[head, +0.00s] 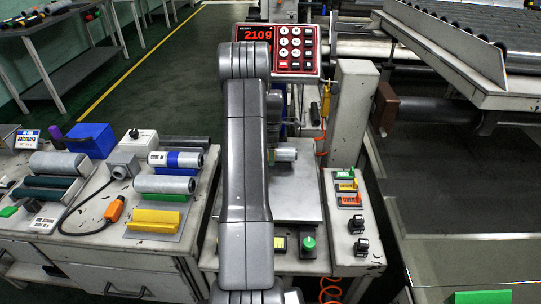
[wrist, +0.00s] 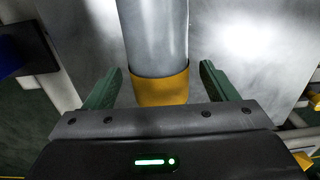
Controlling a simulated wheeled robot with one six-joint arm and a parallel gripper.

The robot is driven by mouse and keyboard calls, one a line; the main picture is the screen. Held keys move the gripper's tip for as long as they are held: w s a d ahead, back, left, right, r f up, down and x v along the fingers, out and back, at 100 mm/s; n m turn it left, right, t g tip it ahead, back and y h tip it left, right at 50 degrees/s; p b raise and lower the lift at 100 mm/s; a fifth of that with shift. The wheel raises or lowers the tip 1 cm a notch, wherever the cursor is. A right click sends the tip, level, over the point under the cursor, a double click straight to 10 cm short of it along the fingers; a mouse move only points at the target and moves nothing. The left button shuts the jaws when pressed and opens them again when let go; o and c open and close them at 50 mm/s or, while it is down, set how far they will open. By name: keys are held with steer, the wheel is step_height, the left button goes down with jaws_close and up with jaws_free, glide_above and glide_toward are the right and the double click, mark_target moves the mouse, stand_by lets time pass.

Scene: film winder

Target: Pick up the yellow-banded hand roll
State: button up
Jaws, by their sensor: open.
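The yellow-banded hand roll is a grey cylinder (wrist: 155,35) with a yellow band (wrist: 160,90) at its near end in the wrist view. It lies over a pale metal plate, and its far end runs out of the top of the picture. My gripper (wrist: 162,67) is open, with one green finger on each side of the roll near the band. Gaps show between the fingers and the roll. I cannot make out the yellow band there.
The left bench holds a blue-banded roll (head: 186,160), a grey roll (head: 165,184) on a green cradle, an empty yellow cradle (head: 155,218) and a blue bin (head: 91,140). A red-display keypad (head: 276,51) and a grey post (head: 351,115) stand near my arm. Coloured switches (head: 348,186) line the right.

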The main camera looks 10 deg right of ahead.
steer(key=shift+c, duration=0.5)
steer(key=shift+r, duration=0.1)
steer(key=c, duration=1.1)
steer(key=shift+r, duration=0.1)
step_height(320, 180, up, 10)
steer(key=shift+f+p, duration=0.1)
steer(key=shift+p, duration=0.4)
